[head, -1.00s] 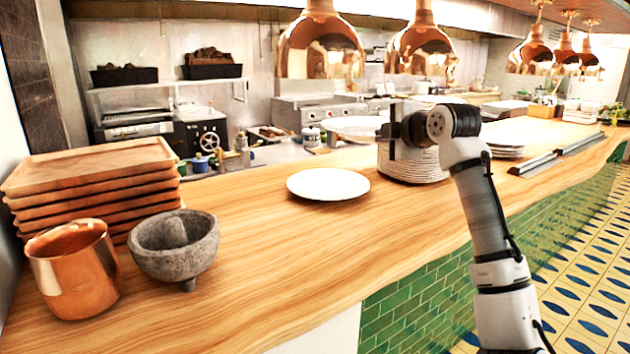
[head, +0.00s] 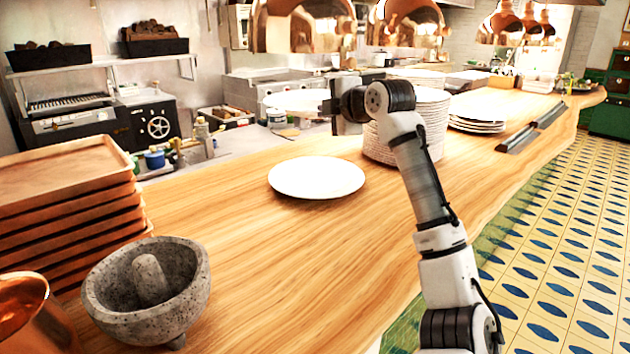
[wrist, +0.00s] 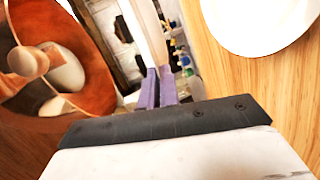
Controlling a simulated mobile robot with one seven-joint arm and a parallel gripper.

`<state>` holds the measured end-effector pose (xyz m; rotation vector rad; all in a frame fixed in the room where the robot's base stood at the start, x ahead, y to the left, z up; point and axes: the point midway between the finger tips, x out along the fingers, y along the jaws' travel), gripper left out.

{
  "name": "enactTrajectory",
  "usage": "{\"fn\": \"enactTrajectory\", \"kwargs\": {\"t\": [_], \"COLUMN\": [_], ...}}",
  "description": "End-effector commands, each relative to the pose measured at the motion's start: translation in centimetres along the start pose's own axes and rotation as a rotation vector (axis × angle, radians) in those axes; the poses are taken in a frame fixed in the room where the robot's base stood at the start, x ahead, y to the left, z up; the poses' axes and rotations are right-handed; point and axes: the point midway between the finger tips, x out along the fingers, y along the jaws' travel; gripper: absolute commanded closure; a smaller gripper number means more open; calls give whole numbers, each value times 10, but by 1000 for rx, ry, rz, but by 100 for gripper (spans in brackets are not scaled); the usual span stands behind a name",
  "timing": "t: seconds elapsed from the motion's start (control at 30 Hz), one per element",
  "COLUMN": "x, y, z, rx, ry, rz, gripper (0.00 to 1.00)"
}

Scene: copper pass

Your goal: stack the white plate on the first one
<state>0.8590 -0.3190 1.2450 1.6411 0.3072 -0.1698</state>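My gripper (head: 328,106) is shut on the rim of a white plate (head: 292,101). It holds this plate roughly level, above and behind the first white plate in the head view. The first plate (head: 316,178) lies flat on the wooden counter, apart from the held one. In the wrist view the purple fingers (wrist: 157,88) close on the held plate (wrist: 146,30), seen nearly edge-on. Part of the first plate (wrist: 262,18) shows at the top right there.
A tall plate stack (head: 378,150) stands right of the first plate, partly behind my arm. A lower stack (head: 478,124) is farther right. Wooden trays (head: 65,215) and a stone mortar (head: 150,305) are at left. Copper lamps (head: 300,28) hang above. The counter (head: 270,250) in front is clear.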

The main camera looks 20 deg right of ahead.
Motion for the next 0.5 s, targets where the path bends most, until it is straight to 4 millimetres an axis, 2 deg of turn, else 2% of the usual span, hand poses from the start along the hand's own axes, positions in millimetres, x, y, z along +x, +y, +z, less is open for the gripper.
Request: {"fn": "enactTrajectory", "kwargs": {"t": [0.5], "x": [34], "y": [-114], "z": [12], "rx": [3], "ry": [0], "rz": [3], "gripper": [100]}}
